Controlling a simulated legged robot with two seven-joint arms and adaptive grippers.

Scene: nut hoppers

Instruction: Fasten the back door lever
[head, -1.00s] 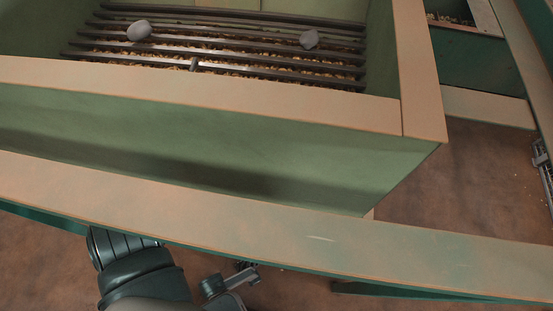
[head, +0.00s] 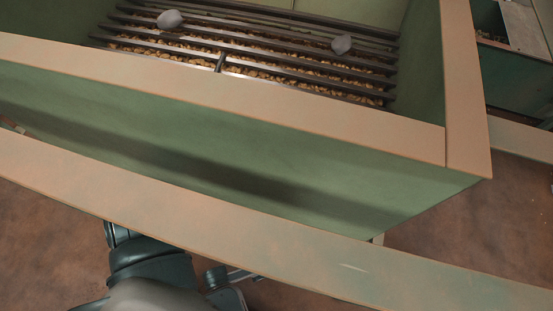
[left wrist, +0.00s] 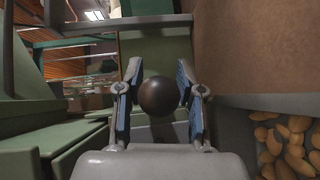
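In the left wrist view a dark round ball (left wrist: 158,96), which looks like the knob of the door lever, sits between the two blue-padded fingers of my left gripper (left wrist: 158,88). The fingers are apart, one on each side of the ball, with thin gaps seeming to show; contact is not clear. The rest of the lever is hidden behind the ball. In the head view my left arm passes under the beam at the bottom, and its fingers and the knob are hidden there. My right gripper is in neither view.
A green hopper (head: 230,165) with a tan rim holds nuts under a dark grate (head: 300,45) with two grey lumps on it. A long tan beam (head: 230,235) crosses in front, above my arm. Nuts (left wrist: 285,145) lie at lower right in the wrist view.

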